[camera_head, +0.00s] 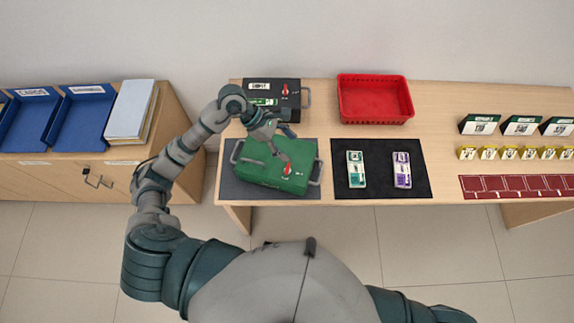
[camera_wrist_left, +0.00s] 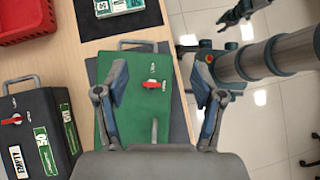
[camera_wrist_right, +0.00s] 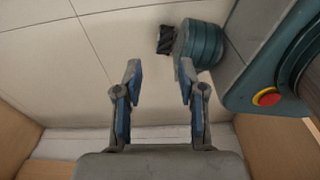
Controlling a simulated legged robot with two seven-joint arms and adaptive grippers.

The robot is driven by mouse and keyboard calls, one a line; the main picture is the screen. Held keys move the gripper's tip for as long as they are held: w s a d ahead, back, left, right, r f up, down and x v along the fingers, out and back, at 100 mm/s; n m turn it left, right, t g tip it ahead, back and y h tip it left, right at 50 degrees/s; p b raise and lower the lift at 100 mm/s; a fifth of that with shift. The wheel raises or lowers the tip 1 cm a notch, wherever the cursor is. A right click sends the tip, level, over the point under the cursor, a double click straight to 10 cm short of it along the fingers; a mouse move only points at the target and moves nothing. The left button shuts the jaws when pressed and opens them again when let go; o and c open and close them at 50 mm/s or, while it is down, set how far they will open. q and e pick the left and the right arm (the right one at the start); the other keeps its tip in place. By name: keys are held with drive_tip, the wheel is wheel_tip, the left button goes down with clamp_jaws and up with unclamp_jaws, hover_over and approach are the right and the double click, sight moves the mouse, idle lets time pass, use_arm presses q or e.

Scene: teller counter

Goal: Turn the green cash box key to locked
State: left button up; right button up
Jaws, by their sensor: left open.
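The green cash box (camera_head: 262,172) lies on a dark mat at the left end of the counter, with grey handles on its sides. Its red key (camera_head: 287,168) is on the lid, toward the right; small marks sit around it. My left gripper (camera_head: 280,147) is over the box, apart from the key as far as I can tell. In the left wrist view the open fingers (camera_wrist_left: 160,78) have the green box (camera_wrist_left: 118,115) and its red key (camera_wrist_left: 152,84) beyond and between them. My right gripper (camera_wrist_right: 158,70) is open and empty over the floor.
A black box (camera_head: 258,110) with its own red key stands behind the green box. A red basket (camera_head: 375,120) is to the right, and a black mat (camera_head: 380,188) bears two banknote bundles. Blue trays (camera_head: 84,122) stand on the left cabinet.

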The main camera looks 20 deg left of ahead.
use_arm(q)
drive_tip(key=w+a+f+y, duration=0.1)
drive_tip(key=a+f+y, duration=0.1)
drive_tip(key=a+y, duration=0.35)
drive_tip(key=h+p, duration=0.1)
drive_tip(key=h, duration=0.1)
approach(287, 167)
drive_tip(key=x, duration=0.8)
drive_tip(key=shift+d, duration=0.1)
drive_tip(key=shift+d+f, duration=0.1)
drive_tip(key=shift+f, duration=0.5)
use_arm(e)
drive_tip(key=shift+s+d+r, duration=0.15)
drive_tip(key=shift+s, duration=1.35)
use_arm(q)
drive_tip(key=c, duration=1.1)
drive_tip(key=shift+c, duration=0.2)
